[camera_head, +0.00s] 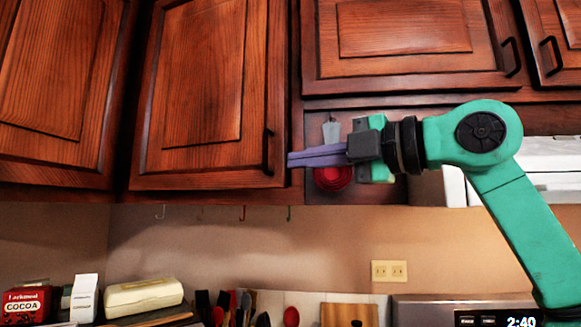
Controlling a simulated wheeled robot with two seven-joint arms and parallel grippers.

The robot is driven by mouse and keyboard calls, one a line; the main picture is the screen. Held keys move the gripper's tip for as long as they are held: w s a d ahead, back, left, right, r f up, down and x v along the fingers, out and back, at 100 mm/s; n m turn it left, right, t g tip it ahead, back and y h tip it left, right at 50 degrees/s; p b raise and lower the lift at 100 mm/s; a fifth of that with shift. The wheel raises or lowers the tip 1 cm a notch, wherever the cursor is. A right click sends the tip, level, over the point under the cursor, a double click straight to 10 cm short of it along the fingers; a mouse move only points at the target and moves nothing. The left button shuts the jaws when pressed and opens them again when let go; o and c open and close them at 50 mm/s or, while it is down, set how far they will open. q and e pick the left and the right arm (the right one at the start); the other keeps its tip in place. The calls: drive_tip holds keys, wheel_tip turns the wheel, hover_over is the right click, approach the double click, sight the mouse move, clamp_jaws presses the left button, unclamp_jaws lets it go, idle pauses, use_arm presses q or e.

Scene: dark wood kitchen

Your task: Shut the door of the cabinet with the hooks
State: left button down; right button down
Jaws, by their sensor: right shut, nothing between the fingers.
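The wooden cabinet door (200,90) with a dark vertical handle (268,152) is in the upper middle-left of the head view. Small hooks (243,213) hang in a row below this cabinet. The door looks flush or nearly flush with its frame; I cannot tell whether a small gap remains. My right gripper (290,159) comes in from the right, its purple fingers shut and empty and pointing left. The fingertips are at the door's right edge, just right of the handle; I cannot tell whether they touch it. My left gripper is not in view.
Other closed cabinet doors (405,35) stand above right and at the left (50,70). A red round object (332,179) shows behind my right gripper. Below are a cocoa tin (25,305), a cream box (143,297), utensils and an outlet (389,271). The wall below the hooks is clear.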

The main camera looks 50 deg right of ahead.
sight(266, 164)
drive_tip(key=w+p, duration=0.2)
drive_tip(key=w, duration=0.1)
drive_tip(key=w+p, duration=0.2)
drive_tip(key=w, duration=0.1)
drive_tip(key=w+p, duration=0.2)
drive_tip(key=w, duration=0.1)
drive_tip(key=shift+w+d+r, duration=0.25)
drive_tip(key=shift+w+d, duration=0.1)
drive_tip(key=shift+d, duration=0.05)
drive_tip(key=shift+d+f, duration=0.15)
drive_tip(key=shift+d, duration=0.3)
